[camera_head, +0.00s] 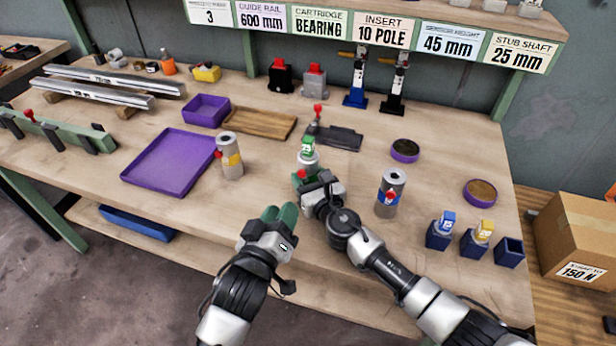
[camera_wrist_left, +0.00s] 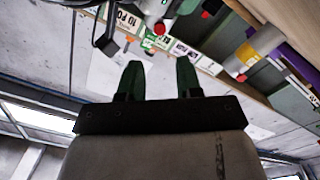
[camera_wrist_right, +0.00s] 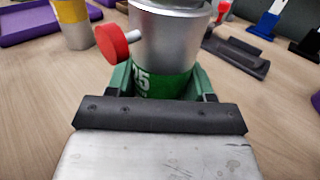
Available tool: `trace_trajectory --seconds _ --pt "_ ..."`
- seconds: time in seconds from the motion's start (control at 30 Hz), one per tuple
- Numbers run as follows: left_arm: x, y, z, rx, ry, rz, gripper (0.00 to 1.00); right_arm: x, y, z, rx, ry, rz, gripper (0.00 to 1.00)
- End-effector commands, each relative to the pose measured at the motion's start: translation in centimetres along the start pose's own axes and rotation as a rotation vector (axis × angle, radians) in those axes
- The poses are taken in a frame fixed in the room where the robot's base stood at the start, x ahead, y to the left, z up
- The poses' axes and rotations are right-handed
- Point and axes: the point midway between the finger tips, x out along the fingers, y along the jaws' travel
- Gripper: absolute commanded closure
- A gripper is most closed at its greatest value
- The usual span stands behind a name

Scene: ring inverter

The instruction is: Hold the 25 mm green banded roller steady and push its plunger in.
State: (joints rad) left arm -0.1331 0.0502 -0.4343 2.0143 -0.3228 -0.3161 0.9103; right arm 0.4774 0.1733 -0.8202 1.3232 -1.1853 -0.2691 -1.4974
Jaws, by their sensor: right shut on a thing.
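The green banded roller (camera_head: 309,161) stands upright on the table in the head view, with a green 25-marked piece on top. In the right wrist view the roller (camera_wrist_right: 172,50) shows its green band marked 25. Its plunger, with a red knob (camera_wrist_right: 112,43), sticks out of the side to the left. My right gripper (camera_head: 302,182) is shut around the roller's lower part at the band; the knob is clear of the fingers. My left gripper (camera_head: 280,213) is in front of the roller and apart from it. Its green fingers (camera_wrist_left: 159,78) are spread with nothing between them.
A yellow banded roller (camera_head: 231,160) stands to the left and a blue banded roller (camera_head: 390,196) to the right, close to my right arm. A purple tray (camera_head: 165,187) lies at left. Blue holders (camera_head: 438,237) stand at front right. Bare table lies between tray and left gripper.

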Motion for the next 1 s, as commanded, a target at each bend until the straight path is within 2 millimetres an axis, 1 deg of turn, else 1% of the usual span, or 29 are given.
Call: trace_trajectory --seconds 0.03,0.13,0.2,0.23,0.37,0.7,1.0 --pt "0.0 0.1 0.0 0.01 -0.001 0.001 0.73 0.0 0.0 0.0 0.0 0.001 0.0 0.86" --pt "0.1 0.3 -0.2 0.079 -0.006 0.007 0.88 0.0 0.0 0.0 0.0 0.001 0.0 0.86" --pt "0.1 0.7 -0.4 0.178 -0.015 0.014 0.99 0.0 0.0 0.0 0.0 0.001 0.0 0.86" --pt "0.1 0.9 -0.5 0.233 -0.019 0.018 1.0 0.0 0.0 -0.1 0.0 0.001 0.0 0.86" --pt "0.2 1.9 -0.8 0.539 -0.043 0.04 1.0 0.0 0.0 -0.1 0.0 0.001 0.0 0.86" --pt "-0.4 3.8 -1.5 1.439 -0.094 0.12 1.0 0.0 0.0 -0.1 0.0 0.001 0.0 0.86" --pt "-1.6 4.3 -1.9 2.237 -0.124 0.213 1.0 0.0 0.0 -0.1 0.0 0.001 0.0 0.86"
